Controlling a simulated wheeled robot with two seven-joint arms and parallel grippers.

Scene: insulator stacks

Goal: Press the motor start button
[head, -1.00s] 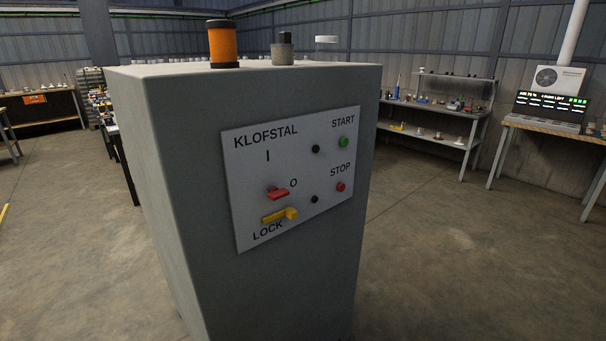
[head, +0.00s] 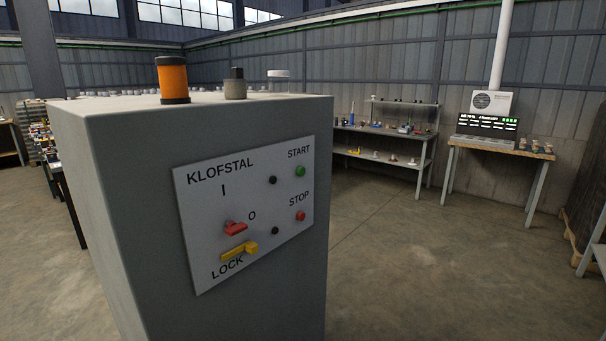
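The green start button (head: 300,171) sits at the upper right of the white control panel (head: 200,262), under the word START. The red stop button (head: 300,216) is below it. A red rotary switch (head: 235,228) lies at the O mark, and a yellow lock lever (head: 240,250) sits just under it by the word LOCK. Two small black round parts (head: 273,180) are left of the buttons. The panel is on the front of a grey cabinet (head: 130,200). Neither of my grippers is in view.
An orange beacon (head: 172,79) and a grey cylinder (head: 235,84) stand on the cabinet top. Behind are a metal shelf (head: 425,136) with small items and a wooden table (head: 540,154) with a display (head: 487,126). The floor (head: 420,260) right of the cabinet is clear.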

